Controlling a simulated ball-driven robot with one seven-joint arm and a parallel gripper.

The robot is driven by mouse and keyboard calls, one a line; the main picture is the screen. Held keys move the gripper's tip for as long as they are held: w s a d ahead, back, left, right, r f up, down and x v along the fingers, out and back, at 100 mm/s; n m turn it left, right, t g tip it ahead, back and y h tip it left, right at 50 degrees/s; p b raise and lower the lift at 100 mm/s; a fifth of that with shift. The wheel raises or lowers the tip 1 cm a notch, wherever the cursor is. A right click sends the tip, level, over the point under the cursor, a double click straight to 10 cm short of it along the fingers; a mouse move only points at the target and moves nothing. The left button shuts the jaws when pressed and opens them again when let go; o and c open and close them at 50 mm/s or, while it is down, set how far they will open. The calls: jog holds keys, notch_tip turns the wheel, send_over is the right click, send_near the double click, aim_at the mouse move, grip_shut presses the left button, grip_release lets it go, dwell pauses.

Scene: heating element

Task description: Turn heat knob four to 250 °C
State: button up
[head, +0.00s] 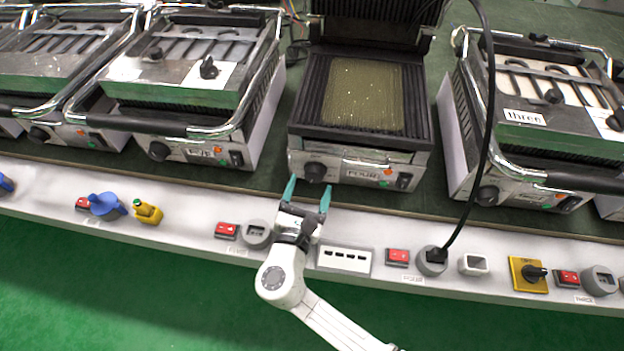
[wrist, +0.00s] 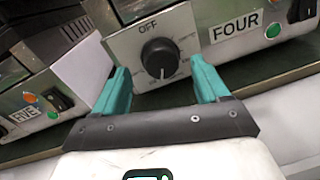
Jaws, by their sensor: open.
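Heat knob four (head: 315,171) is a black round knob on the front of the open grill labelled FOUR (head: 362,174). In the wrist view the knob (wrist: 160,58) sits on a silver dial plate with OFF printed above it, and its pale pointer line points down, away from OFF. The dial's numbers are too small to read. My gripper (head: 307,192) has teal fingers, open and empty, just in front of the knob. In the wrist view the fingers (wrist: 158,88) stand left and right of the knob, apart from it as far as I can tell.
Grill four's lid is raised, showing a ribbed plate (head: 362,95) with a yellowish patch. Grill three (head: 530,110) stands right, grill five (head: 190,80) left. A black cable (head: 487,130) hangs to a socket on the white ledge (head: 190,228), which carries switches and sockets.

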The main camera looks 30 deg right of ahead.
aim_at(313, 178)
jog(key=shift+x, duration=1.55)
jog(key=c, duration=1)
jog(key=shift+f, duration=0.1)
jog(key=shift+c, duration=0.3)
